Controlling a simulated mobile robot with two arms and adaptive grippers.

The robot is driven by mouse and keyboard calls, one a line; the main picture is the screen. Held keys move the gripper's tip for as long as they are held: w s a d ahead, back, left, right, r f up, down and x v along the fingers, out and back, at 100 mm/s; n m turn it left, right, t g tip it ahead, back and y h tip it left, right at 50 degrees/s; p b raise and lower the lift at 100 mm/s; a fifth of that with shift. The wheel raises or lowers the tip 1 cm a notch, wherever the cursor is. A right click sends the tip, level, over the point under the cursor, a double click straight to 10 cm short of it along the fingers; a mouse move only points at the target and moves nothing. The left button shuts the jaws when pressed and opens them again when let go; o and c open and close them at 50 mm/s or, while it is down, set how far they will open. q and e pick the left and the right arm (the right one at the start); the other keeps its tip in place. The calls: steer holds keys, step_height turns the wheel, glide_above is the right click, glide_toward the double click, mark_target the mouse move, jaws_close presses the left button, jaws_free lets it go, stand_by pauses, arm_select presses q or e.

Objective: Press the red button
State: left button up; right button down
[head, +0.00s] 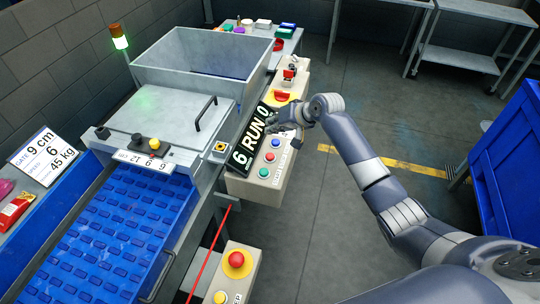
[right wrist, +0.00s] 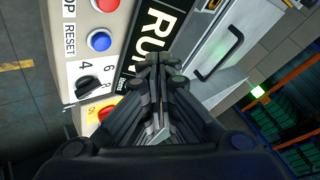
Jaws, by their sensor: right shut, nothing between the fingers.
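A round red button (head: 276,143) sits on the beige control box (head: 240,188), in a row with a blue button (head: 270,157) and a green button (head: 264,172). In the right wrist view the red button (right wrist: 107,4) is cut by the top edge, beside partly visible lettering ending in "OP". The blue button (right wrist: 100,41) is beside "RESET". My right gripper (head: 279,116) is shut and empty, over the upper part of the black RUN sign and beyond the red button. Its closed fingers (right wrist: 153,65) overlap the sign in the wrist view; contact is unclear. My left gripper is out of view.
A separate red mushroom button (head: 236,258) on a yellow base is on a nearer box. The RUN sign (head: 240,160) leans beside the control buttons. A machine with a blue belt (head: 110,240) stands left. A blue bin (head: 510,165) is right; floor between is open.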

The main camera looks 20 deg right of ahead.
steer(key=b, duration=0.7)
glide_above(272, 154)
step_height(272, 154, down, 8)
steer(key=shift+r, duration=0.1)
steer(key=shift+f+b, duration=0.4)
steer(key=shift+f, duration=0.1)
steer(key=shift+f, duration=0.15)
stand_by(0.5)
steer(key=shift+f, duration=0.25)
steer(key=shift+f, duration=0.6)
stand_by(0.7)
steer(key=shift+r, duration=0.1)
steer(key=shift+r+p, duration=0.85)
steer(key=shift+r, duration=0.05)
steer(key=shift+r, duration=0.1)
